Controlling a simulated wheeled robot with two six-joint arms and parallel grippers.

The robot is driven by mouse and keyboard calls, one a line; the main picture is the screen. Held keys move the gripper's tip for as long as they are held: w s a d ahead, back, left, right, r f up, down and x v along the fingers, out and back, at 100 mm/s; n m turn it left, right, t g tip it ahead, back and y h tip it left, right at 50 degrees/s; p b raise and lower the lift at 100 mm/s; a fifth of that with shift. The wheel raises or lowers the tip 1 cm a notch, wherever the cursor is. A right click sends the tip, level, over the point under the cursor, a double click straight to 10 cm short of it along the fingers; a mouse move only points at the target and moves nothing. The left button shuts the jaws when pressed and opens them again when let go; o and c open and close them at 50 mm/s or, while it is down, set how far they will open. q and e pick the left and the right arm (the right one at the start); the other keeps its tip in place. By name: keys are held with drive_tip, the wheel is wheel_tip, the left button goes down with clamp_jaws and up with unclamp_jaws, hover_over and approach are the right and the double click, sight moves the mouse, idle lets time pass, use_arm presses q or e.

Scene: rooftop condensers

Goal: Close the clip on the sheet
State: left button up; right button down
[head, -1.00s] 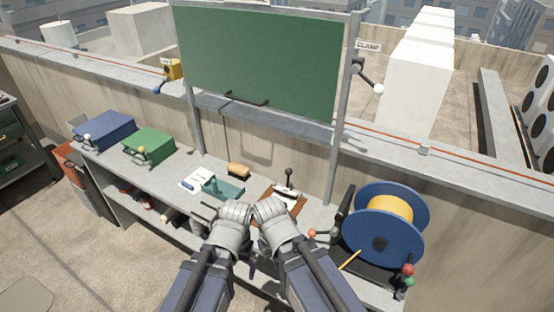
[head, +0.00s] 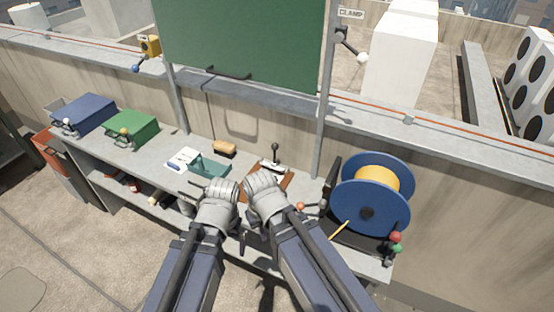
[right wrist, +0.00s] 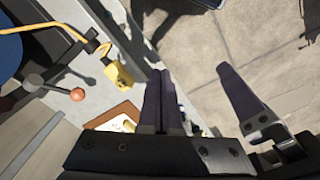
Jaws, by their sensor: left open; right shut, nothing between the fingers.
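The clip is a black lever with a round knob (head: 275,147), standing upright over a white sheet on a brown board (head: 286,184) on the workbench. My right gripper (head: 262,184) is just in front of the board and covers part of it. In the right wrist view its two dark fingers (right wrist: 163,80) are together with nothing between them, and a corner of the brown board (right wrist: 118,116) shows beside them. My left gripper (head: 218,192) is open, left of the right one, in front of the teal tray.
A blue reel (head: 371,195) with yellow cable stands right of the board, near levers with coloured knobs. A teal tray (head: 211,166), a tan block (head: 224,149), and green (head: 131,128) and blue (head: 84,114) boxes are to the left. A green panel (head: 240,40) rises behind.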

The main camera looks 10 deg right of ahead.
drive_tip(key=w+f+m+t+y+b, duration=0.3)
drive_tip(key=w+m+b, duration=0.2)
drive_tip(key=w, duration=0.4)
drive_tip(key=w+f+m+t+y+b, duration=0.2)
drive_tip(key=w+f+m+t+b, duration=0.15)
drive_tip(key=w+b, duration=0.4)
drive_tip(key=w+d+r+m+t+h+b, duration=0.2)
drive_tip(key=w+d+r+m+t+b, duration=0.2)
drive_tip(key=w+d+m, duration=0.9)
drive_tip(key=d+t+b, duration=0.1)
drive_tip(key=t+b, duration=0.1)
drive_tip(key=t, duration=0.2)
drive_tip(key=shift+w+d+h, duration=0.2)
drive_tip(key=shift+w+h, duration=0.1)
drive_tip(key=shift+w, duration=0.1)
drive_tip(key=shift+t, duration=0.25)
drive_tip(key=b+x, duration=0.2)
drive_tip(key=x, duration=0.8)
